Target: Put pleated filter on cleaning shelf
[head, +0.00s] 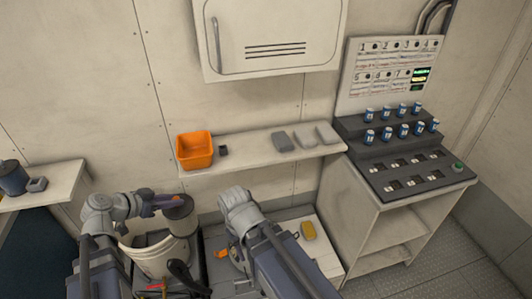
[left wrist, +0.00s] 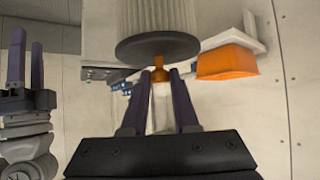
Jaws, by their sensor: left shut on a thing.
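The pleated filter (head: 182,224) has a dark end cap and a pale body. It stands upright at the right side of the white bucket (head: 140,252) in the head view. My left gripper (head: 175,201) is at its top. In the left wrist view my left gripper (left wrist: 159,74) is shut on the orange stem below the dark cap of the filter (left wrist: 157,20). A pale wall shelf (head: 255,146), likely the cleaning shelf, lies behind it. My right gripper (left wrist: 27,40) is open and empty at the left of the wrist view.
An orange bin (head: 194,151) and a small dark block (head: 223,150) stand at the shelf's left. Grey blocks (head: 282,142) sit at its right, with bare room between. A stepped rack (head: 390,140) of blue-and-white cans stands right. A yellow object (head: 308,230) lies on the low top.

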